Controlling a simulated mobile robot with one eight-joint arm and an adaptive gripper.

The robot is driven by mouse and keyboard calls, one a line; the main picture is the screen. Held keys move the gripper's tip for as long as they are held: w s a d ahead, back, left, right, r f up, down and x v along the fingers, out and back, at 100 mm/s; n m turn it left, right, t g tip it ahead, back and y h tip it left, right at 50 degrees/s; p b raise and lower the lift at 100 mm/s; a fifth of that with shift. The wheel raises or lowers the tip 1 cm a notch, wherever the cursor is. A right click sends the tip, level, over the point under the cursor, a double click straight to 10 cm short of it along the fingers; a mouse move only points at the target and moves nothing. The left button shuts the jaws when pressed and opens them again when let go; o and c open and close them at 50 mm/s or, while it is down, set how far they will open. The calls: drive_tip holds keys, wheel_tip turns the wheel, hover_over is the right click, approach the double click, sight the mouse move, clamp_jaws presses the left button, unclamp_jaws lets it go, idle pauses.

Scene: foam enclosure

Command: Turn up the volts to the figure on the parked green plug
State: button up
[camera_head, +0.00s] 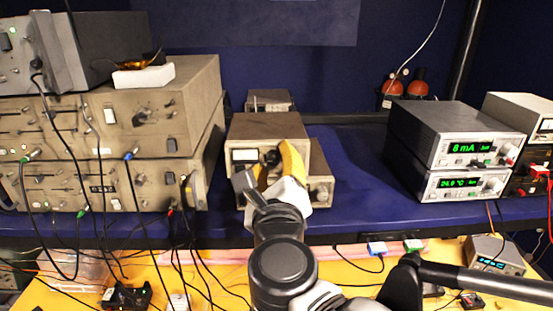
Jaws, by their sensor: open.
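A small beige instrument (246,126) with a needle meter (245,155) stands on the blue shelf in the middle. A dark knob (270,157) shows on its front. My gripper (268,172) is open at this front, with a yellow finger right of the knob and a grey part lower left. I cannot tell whether it touches the knob. My gripper hides much of the lower panel, and the meter reading is too small to read. A green plug (413,246) sits beside a blue one (377,248) at the shelf's front edge, lower right. No figure on it is legible.
Stacked beige instruments (160,110) with hanging cables fill the left. At right, two stacked units with green displays (465,148) stand on the shelf. The blue shelf (360,170) between is clear. A dark arm-like bar (480,280) crosses the lower right, above the yellow bench.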

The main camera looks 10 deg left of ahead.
drive_tip(key=shift+s, duration=0.15)
clamp_jaws()
drive_tip(key=shift+m, duration=0.8)
unclamp_jaws()
drive_tip(key=shift+s+d, duration=0.1)
drive_tip(key=shift+s, duration=0.35)
drive_tip(key=v, duration=1.1)
drive_tip(key=shift+d, duration=0.2)
drive_tip(key=shift+w, duration=0.1)
